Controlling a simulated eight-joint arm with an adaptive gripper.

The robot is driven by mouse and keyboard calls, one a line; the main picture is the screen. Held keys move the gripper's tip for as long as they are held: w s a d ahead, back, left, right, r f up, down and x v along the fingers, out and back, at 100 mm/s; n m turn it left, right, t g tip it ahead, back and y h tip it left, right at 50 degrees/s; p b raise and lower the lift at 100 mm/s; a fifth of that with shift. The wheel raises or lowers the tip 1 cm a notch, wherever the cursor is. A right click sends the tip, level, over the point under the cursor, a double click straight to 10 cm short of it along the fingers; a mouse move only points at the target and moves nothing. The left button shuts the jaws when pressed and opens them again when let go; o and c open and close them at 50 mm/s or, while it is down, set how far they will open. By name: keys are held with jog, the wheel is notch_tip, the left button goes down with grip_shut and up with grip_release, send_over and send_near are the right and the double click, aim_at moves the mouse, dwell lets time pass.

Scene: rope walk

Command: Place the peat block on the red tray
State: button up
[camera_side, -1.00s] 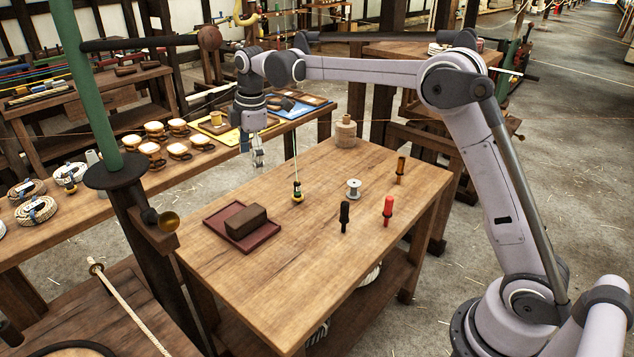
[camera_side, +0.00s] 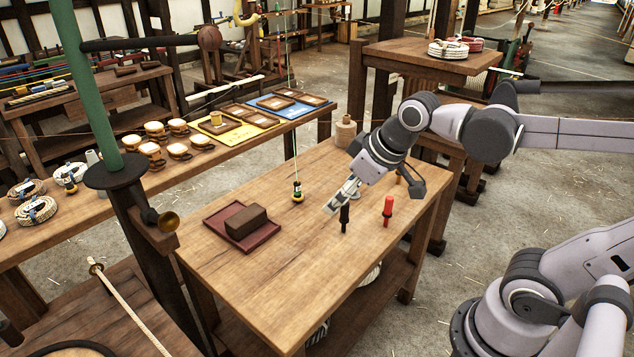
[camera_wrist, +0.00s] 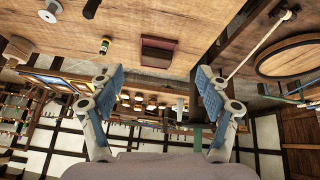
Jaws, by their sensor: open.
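The dark brown peat block (camera_side: 246,220) lies on the red tray (camera_side: 265,238) at the left of the wooden table. In the wrist view the peat block (camera_wrist: 158,45) and the red tray (camera_wrist: 155,60) show ahead, beyond the fingers. My gripper (camera_side: 335,209) is open and empty above the table, well to the right of the tray and close to a black-handled tool. In the wrist view my gripper (camera_wrist: 160,85) has its two fingers wide apart with nothing between them.
A black-handled tool (camera_side: 345,216) and a red-handled tool (camera_side: 387,211) stand on the table. A small hanging weight (camera_side: 297,194) is on a green line between tray and gripper. A twine spool (camera_side: 345,132) stands at the far corner. The table's near part is clear.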

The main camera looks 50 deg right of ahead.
jog(key=s+f+m, duration=0.1)
jog(key=s, duration=0.1)
jog(key=s+f+m, duration=0.1)
jog(key=s+f, duration=0.1)
jog(key=shift+f+t, duration=0.2)
jog(key=shift+t, duration=0.2)
